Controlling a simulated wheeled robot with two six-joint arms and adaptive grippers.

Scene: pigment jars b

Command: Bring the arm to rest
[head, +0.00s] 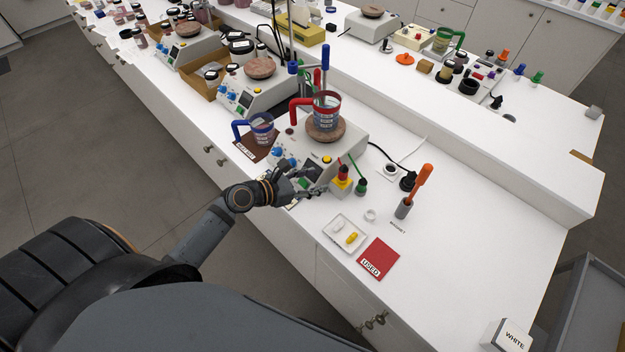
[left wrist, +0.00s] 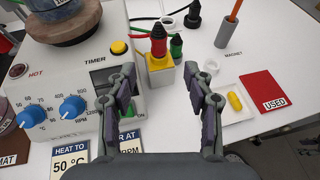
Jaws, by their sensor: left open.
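My left gripper (head: 300,186) reaches in from the left, over the front edge of the bench by the hotplate stirrer (head: 327,158). In the left wrist view its two fingers (left wrist: 160,100) stand apart with nothing between them. Beyond the gap are a yellow block (left wrist: 160,75) with a red-and-black plug (left wrist: 158,42) on it and a green plug (left wrist: 176,46). The fingers partly cover the stirrer's lower right front, near a green switch (left wrist: 126,113). I cannot tell whether a finger touches it. My right gripper is in neither view.
A red-handled beaker (head: 326,110) stands on the stirrer's plate. A blue-handled beaker (head: 262,128) is on a brown mat to its left. A white tray (head: 345,234), a red USED mat (head: 378,259) and an orange-handled rod (head: 424,177) are to the right.

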